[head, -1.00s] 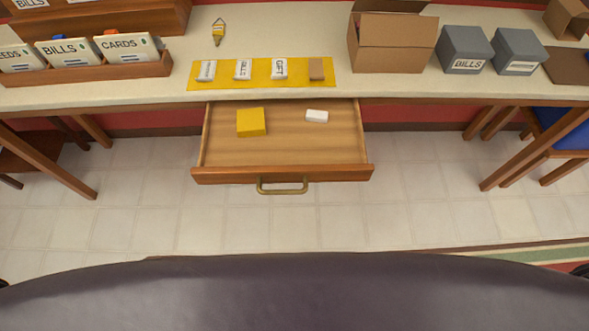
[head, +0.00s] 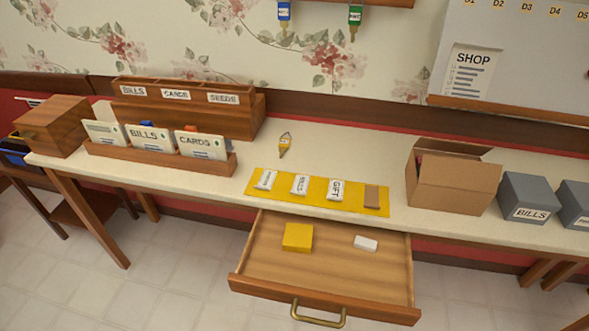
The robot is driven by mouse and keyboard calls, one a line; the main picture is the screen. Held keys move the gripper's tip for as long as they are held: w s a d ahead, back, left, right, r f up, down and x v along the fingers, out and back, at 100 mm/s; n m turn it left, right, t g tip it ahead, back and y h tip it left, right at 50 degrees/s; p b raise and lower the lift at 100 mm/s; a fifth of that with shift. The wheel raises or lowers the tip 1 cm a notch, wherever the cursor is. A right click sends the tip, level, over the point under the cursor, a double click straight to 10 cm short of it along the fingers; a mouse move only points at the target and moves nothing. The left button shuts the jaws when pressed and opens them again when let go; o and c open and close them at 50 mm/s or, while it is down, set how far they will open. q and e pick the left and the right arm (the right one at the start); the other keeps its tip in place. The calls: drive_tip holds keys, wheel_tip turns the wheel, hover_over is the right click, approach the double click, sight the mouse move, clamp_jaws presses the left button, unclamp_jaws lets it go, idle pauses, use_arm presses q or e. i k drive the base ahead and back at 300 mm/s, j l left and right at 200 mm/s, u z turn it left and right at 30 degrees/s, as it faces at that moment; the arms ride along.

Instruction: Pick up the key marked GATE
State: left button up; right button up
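A small yellow key tag (head: 284,145) with a ring lies on the desk (head: 330,150), behind the yellow mat. Its lettering is too small to read. A blue key tag (head: 284,11) and a green key tag (head: 355,15) hang from a wooden rack (head: 330,2) on the wall at the top edge. Their labels are also too small to read, so I cannot tell which key is marked GATE. Neither of my grippers is in view.
The yellow mat (head: 262,194) holds several small packets. The drawer (head: 330,275) below stands open with a yellow block (head: 298,237) and a white block (head: 366,243). An open cardboard box (head: 455,187) stands right; card trays (head: 160,160) stand left.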

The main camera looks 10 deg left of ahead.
sight(285, 144)
drive_tip(key=i+j+z, duration=0.15)
drive_tip(key=j, duration=0.2)
drive_tip(key=i+j+z, duration=0.15)
drive_tip(key=j, duration=0.2)
drive_tip(key=i+j+z, duration=0.15)
drive_tip(key=j, duration=0.25)
